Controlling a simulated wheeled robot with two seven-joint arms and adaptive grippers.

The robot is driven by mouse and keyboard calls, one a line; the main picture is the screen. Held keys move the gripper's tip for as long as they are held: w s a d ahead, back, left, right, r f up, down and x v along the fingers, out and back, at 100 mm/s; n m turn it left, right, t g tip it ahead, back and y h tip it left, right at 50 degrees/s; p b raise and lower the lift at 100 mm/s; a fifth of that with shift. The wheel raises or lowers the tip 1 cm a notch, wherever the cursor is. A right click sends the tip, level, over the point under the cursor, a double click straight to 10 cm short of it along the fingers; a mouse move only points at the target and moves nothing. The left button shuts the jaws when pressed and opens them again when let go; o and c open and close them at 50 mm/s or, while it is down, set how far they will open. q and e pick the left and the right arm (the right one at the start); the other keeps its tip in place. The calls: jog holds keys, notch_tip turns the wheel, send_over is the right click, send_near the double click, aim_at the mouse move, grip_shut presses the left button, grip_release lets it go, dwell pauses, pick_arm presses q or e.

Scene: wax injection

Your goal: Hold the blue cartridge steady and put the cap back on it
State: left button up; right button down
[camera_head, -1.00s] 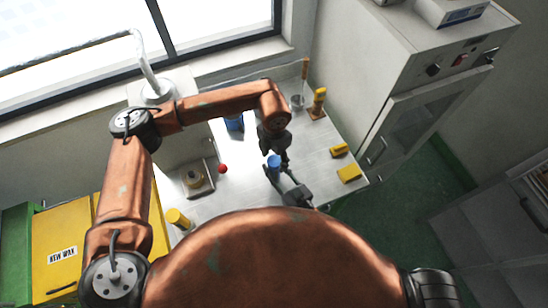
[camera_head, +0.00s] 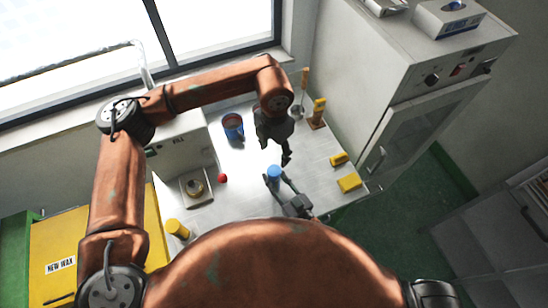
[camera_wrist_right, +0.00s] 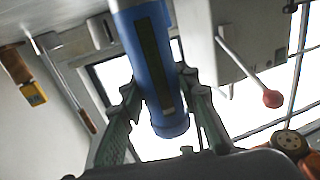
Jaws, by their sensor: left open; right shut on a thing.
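The blue cartridge (camera_head: 274,173) stands roughly upright in my right gripper (camera_head: 276,181), near the front of the table. The right wrist view shows the cartridge (camera_wrist_right: 152,62) large, with a dark slot along its side and my gripper's fingers (camera_wrist_right: 160,92) on either side of it. Its end appears closed and blue; I cannot clearly tell the cap apart from the body. No separate cap shows on the table. My left gripper (camera_head: 286,157) is open, pointing down, just behind and slightly right of the cartridge's top, apart from it.
A red knob (camera_head: 222,178) and a small tray (camera_head: 197,188) are to the left. Yellow blocks (camera_head: 348,183) lie on the right, and a yellow-topped stand (camera_head: 317,114) is behind. The cabinet (camera_head: 425,120) bounds the right.

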dwell(0.3)
jog(key=c, duration=1.4)
grip_release()
jog(key=v, duration=1.2)
jog(key=shift+a, duration=0.1)
